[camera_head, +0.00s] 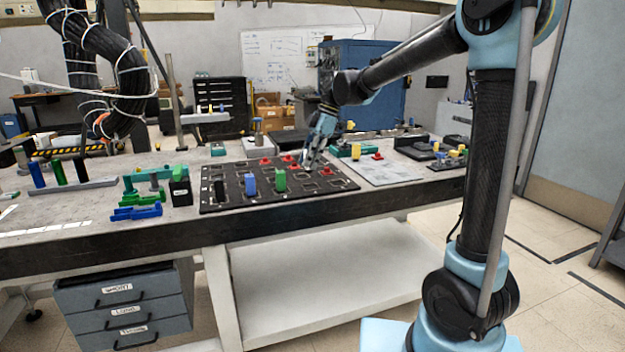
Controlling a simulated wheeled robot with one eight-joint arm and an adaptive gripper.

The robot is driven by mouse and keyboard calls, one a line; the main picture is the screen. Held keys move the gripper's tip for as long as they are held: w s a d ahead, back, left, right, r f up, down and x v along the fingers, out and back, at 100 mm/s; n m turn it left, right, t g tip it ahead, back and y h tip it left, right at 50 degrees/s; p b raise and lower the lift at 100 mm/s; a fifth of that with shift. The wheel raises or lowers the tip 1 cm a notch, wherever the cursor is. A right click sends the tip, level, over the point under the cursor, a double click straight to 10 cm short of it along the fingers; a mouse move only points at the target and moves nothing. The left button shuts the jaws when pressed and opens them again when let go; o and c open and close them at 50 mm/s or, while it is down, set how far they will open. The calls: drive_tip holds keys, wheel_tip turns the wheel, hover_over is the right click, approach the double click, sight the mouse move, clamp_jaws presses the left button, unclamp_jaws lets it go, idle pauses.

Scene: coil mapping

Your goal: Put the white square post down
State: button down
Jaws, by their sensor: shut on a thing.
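My gripper (312,158) points down over the right back part of the black board (330,188) on the bench. It is shut on the white square post (305,159), which is small and pale here and partly hidden by the fingers. I cannot tell whether the post's lower end touches the board. The board has rows of square outlines or recesses.
Red pieces (266,161) sit on the board's back rows near my gripper. A pale plate (385,172) with a red piece lies to the right. Blue and green brackets (137,212) and a black block (181,190) stand left of the board.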

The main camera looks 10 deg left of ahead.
sight(311, 171)
drive_tip(key=shift+w+d+f, duration=0.15)
drive_tip(key=shift+d+f, duration=0.05)
drive_tip(key=shift+f, duration=2.8)
drive_tip(key=c, duration=1.4)
unclamp_jaws()
drive_tip(key=shift+f, duration=0.1)
drive_tip(key=shift+o, duration=0.2)
